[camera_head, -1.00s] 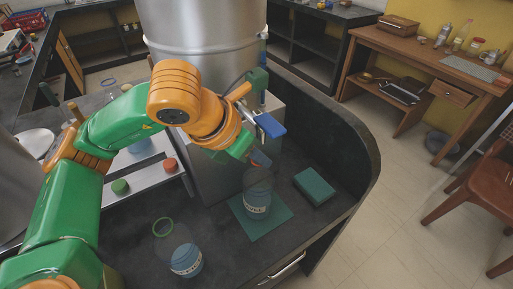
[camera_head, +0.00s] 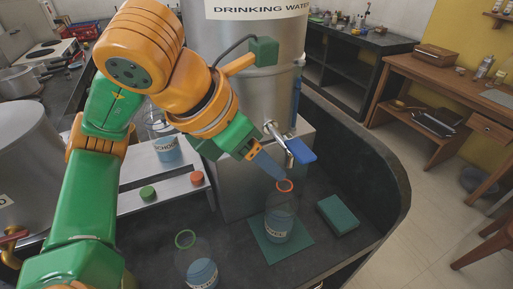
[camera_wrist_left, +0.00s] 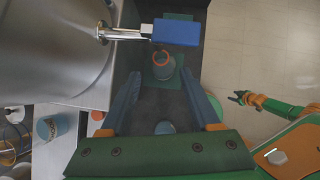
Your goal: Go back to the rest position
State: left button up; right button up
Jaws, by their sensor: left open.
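My left gripper (camera_head: 262,160) is in front of the steel drinking-water canister (camera_head: 262,95), beside its tap with the blue lever (camera_head: 300,151). In the left wrist view its two blue fingers (camera_wrist_left: 160,92) are wide apart with nothing gripped between them. A clear bottle with blue contents and a red neck ring (camera_head: 279,225) stands upright on a green mat (camera_head: 299,247), below the gripper. My right gripper (camera_wrist_left: 238,97) shows small at the right of the left wrist view; its jaws are too small to judge.
Another bottle with a green ring (camera_head: 201,272) stands at the front. A third bottle (camera_head: 166,148) stands behind my left arm. Green (camera_head: 148,193) and red (camera_head: 196,178) caps lie on a steel ledge. A green block (camera_head: 338,215) lies near the counter's raised rim (camera_head: 385,160).

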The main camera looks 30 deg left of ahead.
pick_arm(q)
jog(key=shift+v, duration=1.2)
